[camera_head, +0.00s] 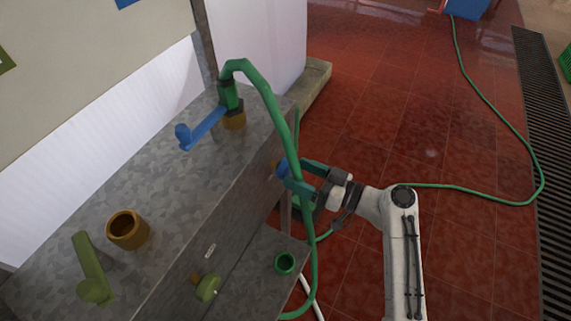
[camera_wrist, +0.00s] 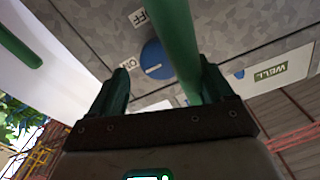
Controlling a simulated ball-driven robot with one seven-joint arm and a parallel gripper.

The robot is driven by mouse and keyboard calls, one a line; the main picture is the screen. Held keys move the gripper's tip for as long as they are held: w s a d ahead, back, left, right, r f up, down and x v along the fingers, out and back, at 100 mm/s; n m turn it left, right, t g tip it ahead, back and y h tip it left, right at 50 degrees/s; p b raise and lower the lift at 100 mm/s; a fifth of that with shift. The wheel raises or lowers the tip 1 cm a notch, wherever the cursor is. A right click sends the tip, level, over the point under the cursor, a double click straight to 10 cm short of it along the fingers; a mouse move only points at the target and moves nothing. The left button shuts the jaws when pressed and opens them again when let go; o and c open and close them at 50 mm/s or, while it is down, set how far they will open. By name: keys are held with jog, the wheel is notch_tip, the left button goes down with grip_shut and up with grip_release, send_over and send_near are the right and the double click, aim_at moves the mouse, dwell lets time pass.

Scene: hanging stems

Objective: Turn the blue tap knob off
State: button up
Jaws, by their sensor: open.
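The blue tap knob (camera_head: 281,168) is on the front face of the grey metal bench, partly hidden by the green hose. In the wrist view the round blue knob (camera_wrist: 152,59) shows a short pale mark, between an OFF label (camera_wrist: 138,18) and an ON label (camera_wrist: 133,67). The mark lies nearer the ON label. My gripper (camera_head: 297,175) is open in front of the knob. In the wrist view its fingers (camera_wrist: 163,74) are spread, with the green hose (camera_wrist: 178,40) crossing between them and covering the knob's right side. I see no finger contact with the knob.
The green hose (camera_head: 272,104) loops from a blue-levered spout (camera_head: 204,128) over the bench edge. A green knob (camera_head: 208,287) and green outlet (camera_head: 285,263) lie lower along the bench. A WELL label (camera_wrist: 270,73) is right of the knob. The red tiled floor (camera_head: 400,110) is mostly clear.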

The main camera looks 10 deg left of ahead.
aim_at(290, 171)
jog(key=shift+x, duration=2.5)
jog(key=shift+s, duration=0.1)
jog(key=shift+c, duration=0.4)
jog(key=c, duration=0.9)
